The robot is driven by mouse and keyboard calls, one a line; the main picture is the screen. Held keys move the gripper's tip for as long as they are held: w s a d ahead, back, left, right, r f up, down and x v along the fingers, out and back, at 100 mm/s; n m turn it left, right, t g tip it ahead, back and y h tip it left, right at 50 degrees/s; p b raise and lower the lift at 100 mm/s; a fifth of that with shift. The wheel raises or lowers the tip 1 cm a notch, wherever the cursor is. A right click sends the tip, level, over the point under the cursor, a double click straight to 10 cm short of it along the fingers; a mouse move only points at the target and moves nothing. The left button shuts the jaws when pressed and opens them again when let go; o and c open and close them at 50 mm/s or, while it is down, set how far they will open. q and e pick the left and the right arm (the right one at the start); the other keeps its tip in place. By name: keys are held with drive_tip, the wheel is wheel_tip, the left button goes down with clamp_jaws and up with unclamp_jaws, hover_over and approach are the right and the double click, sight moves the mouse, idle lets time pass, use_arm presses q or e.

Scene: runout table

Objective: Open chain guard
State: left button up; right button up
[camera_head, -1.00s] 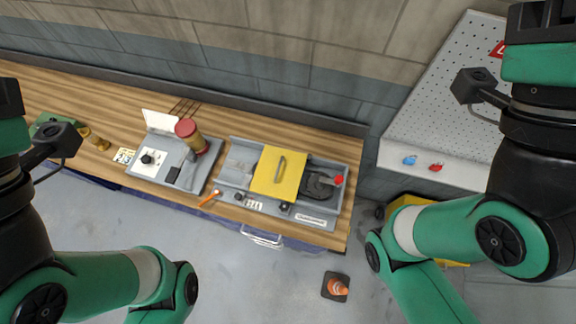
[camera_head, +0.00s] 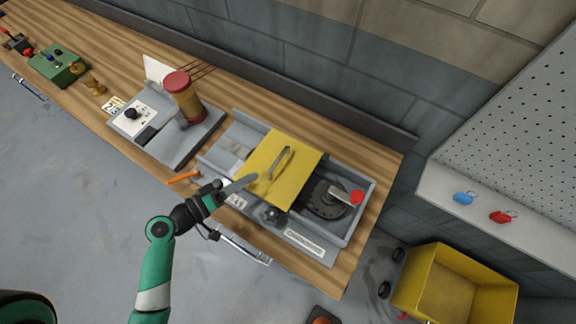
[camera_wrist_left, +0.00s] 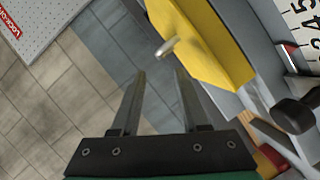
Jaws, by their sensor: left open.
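The yellow chain guard (camera_head: 292,152), a flat cover with a grey bar handle (camera_head: 279,163), lies over the middle of a grey machine tray (camera_head: 226,137). A dark round part (camera_head: 325,203) shows beyond its right edge. My left gripper (camera_head: 246,182) is open and empty at the guard's lower left edge, short of the handle. In the left wrist view the guard (camera_wrist_left: 215,45) is ahead of the open fingers (camera_wrist_left: 160,74), and the handle (camera_wrist_left: 167,47) shows just past the fingertips, not between them. My right gripper is out of view.
A grey panel with a dial (camera_head: 132,113) and a red-topped cylinder (camera_head: 183,97) stands left of the tray. An orange marker (camera_head: 184,176) lies near the front edge. A black knob (camera_head: 270,214) and red knob (camera_head: 357,197) sit near the guard. A yellow bin (camera_head: 440,283) is on the floor.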

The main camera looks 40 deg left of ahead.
sight(279, 158)
use_arm(q)
drive_tip(key=shift+w+a+r, duration=0.1)
drive_tip(key=b+x, duration=0.3)
drive_tip(key=shift+f, duration=0.35)
drive_tip(key=shift+w+r+p, duration=0.2)
drive_tip(key=shift+w+p, duration=0.35)
drive_tip(key=shift+w, duration=0.35)
drive_tip(key=x, duration=0.6)
drive_tip(key=shift+w, duration=0.4)
drive_tip(key=shift+f, duration=0.1)
clamp_jaws()
